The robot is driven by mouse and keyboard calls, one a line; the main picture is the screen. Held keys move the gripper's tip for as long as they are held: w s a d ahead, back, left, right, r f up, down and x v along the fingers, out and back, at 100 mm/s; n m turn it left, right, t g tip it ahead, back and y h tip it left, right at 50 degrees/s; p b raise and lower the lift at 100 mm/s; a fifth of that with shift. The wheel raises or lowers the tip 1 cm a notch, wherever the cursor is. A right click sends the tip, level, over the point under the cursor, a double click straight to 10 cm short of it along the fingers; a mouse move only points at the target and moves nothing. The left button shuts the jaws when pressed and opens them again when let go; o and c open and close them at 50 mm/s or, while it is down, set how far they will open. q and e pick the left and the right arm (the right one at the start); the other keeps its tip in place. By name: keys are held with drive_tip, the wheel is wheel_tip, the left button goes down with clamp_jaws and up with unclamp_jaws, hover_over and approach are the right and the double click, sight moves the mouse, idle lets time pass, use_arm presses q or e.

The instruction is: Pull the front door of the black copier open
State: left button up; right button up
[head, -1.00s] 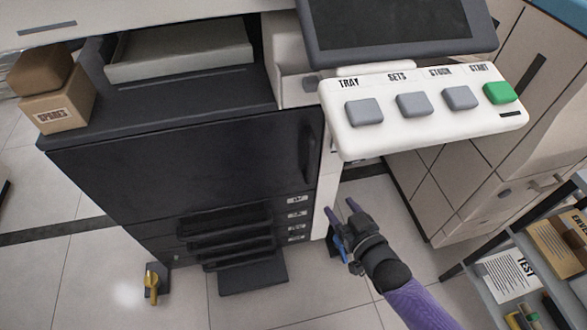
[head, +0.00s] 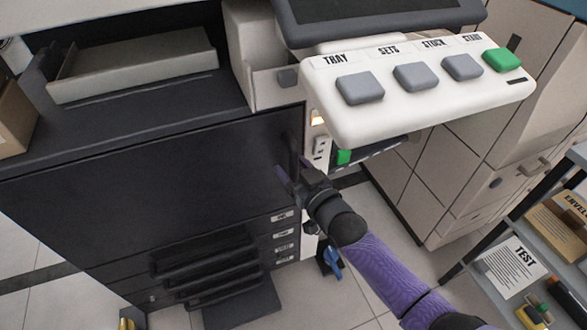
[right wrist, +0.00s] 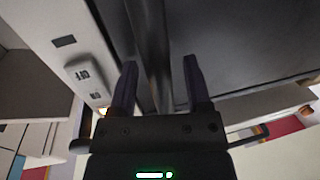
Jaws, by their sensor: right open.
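The black copier's front door (head: 150,180) is a wide dark panel below the top deck and looks shut. Its upright handle (right wrist: 148,45) is a dark bar near the door's right edge. My right gripper (head: 292,167) is at that right edge, in front of the handle's area. In the right wrist view, my right gripper (right wrist: 160,65) is open, with one finger on each side of the bar, which lies nearer the left finger. I cannot tell whether a finger touches it. In the head view the handle is mostly dark and partly hidden by the gripper. My left gripper is not in view.
A white control panel (head: 425,115) with grey buttons and a green one juts out above my right forearm. Several paper trays (head: 205,262) stick out below the door. A shelf (head: 515,265) with papers stands at right.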

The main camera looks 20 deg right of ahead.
clamp_jaws()
idle(0.9)
idle(0.4)
